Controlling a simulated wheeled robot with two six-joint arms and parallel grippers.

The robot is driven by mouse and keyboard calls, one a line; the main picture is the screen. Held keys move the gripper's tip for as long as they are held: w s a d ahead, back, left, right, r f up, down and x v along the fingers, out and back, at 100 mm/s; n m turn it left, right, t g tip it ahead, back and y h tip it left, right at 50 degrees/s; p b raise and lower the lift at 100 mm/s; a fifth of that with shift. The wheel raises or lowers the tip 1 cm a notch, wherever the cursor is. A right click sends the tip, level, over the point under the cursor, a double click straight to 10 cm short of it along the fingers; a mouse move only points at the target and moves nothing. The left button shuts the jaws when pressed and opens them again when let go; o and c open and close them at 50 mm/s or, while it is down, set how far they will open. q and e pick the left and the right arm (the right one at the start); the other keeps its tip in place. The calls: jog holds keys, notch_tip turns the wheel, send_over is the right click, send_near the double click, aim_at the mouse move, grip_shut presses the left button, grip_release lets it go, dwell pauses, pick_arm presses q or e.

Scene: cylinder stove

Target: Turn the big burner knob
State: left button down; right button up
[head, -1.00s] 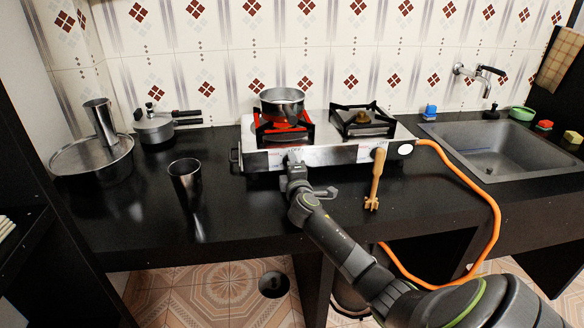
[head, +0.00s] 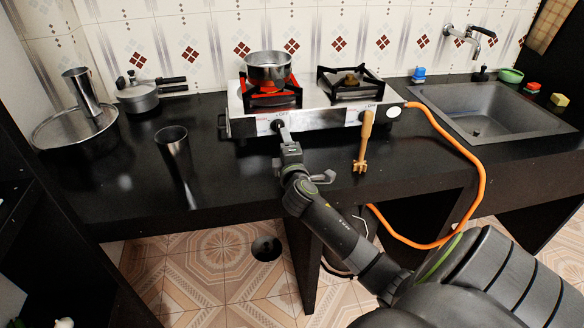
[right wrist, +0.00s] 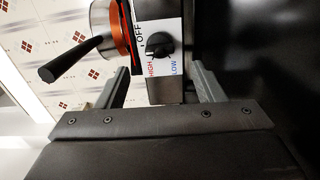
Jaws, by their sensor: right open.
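The big burner knob (right wrist: 158,45) is black and sits on the stove's pale front panel, with OFF, HIGH and LOW marked around it in the right wrist view. My right gripper (right wrist: 160,82) is open, with one finger on each side of the knob's line and nothing held. In the head view my right gripper (head: 282,130) is at the stove front below the left burner and largely hides the knob. I cannot tell whether the fingers touch it. The left burner (head: 270,98) glows red under a steel pot (head: 268,68). My left gripper is not in view.
The two-burner stove (head: 330,118) stands on a black counter (head: 235,178). An orange hose (head: 478,160) runs from the stove's right side. The sink (head: 490,112) is right.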

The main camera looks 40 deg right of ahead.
jog(key=v, duration=0.8)
jog(key=shift+s+a, duration=0.2)
jog(key=shift+s, duration=0.1)
jog(key=shift+s+a, duration=0.15)
jog(key=shift+s, duration=0.15)
